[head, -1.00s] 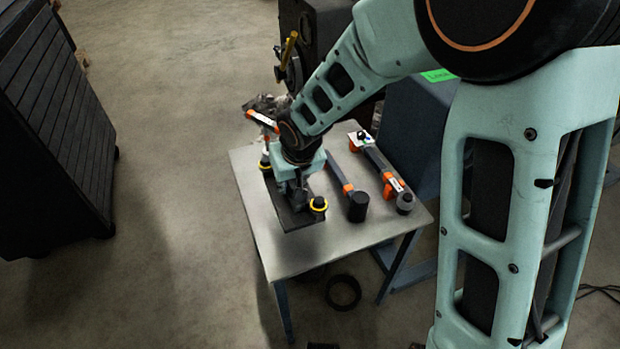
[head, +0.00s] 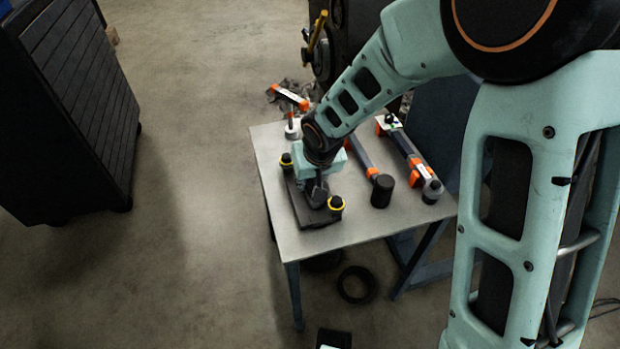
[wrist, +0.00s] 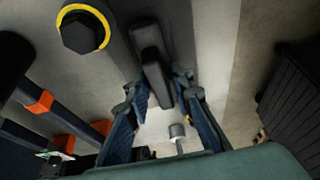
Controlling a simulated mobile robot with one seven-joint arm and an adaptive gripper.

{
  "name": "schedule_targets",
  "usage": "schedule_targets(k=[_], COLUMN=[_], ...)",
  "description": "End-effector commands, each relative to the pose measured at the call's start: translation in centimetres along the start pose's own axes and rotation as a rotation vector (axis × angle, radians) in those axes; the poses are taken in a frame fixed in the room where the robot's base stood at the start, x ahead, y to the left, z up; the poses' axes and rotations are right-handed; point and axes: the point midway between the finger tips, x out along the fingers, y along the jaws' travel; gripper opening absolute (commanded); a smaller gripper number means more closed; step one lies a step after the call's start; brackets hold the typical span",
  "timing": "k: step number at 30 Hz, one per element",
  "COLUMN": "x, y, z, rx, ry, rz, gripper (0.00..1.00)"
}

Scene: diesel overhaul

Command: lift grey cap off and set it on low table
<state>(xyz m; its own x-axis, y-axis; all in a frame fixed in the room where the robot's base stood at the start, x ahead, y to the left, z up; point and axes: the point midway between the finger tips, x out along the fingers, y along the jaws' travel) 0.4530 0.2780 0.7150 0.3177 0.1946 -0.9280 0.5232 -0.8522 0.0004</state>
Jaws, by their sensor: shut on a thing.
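In the wrist view, my gripper (wrist: 157,82) is shut on a dark grey block, which I take for the grey cap (wrist: 149,38). In the head view, my gripper (head: 317,190) points down over a dark slab (head: 304,212) above the left part of the low table (head: 350,232). Its fingers and wrist hide much of the held piece. A black knob with a yellow ring (head: 336,205) is at the slab's right end. A second ringed knob (head: 287,160) is at its far left. I cannot tell whether the slab touches the table.
A black cylinder with an orange-banded bar (head: 382,191) and a longer orange-ended tool (head: 412,160) lie right of my gripper. A dark cabinet (head: 75,110) is at the left. The table's front is clear.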

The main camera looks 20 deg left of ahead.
Motion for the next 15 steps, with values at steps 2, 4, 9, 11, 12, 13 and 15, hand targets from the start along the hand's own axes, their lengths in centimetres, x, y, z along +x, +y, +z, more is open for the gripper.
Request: schedule_targets(k=[2,4,9,11,12,13,15], x=[-0.07,-0.11,-0.11,-0.09,-0.08,-0.07,-0.05], y=[-0.02,-0.03,-0.02,-0.02,-0.02,-0.02,-0.01], z=[-0.25,-0.27,-0.26,-0.22,-0.19,-0.16,-0.12], rx=[0.0,0.0,0.0,0.0,0.0,0.0,0.0], ry=[0.006,0.006,0.006,0.005,0.004,0.004,0.003], rz=[-0.001,-0.001,-0.001,-0.001,-0.001,0.0,0.0], gripper=[0.0,0.0,0.29,0.36,0.4,0.42,0.42])
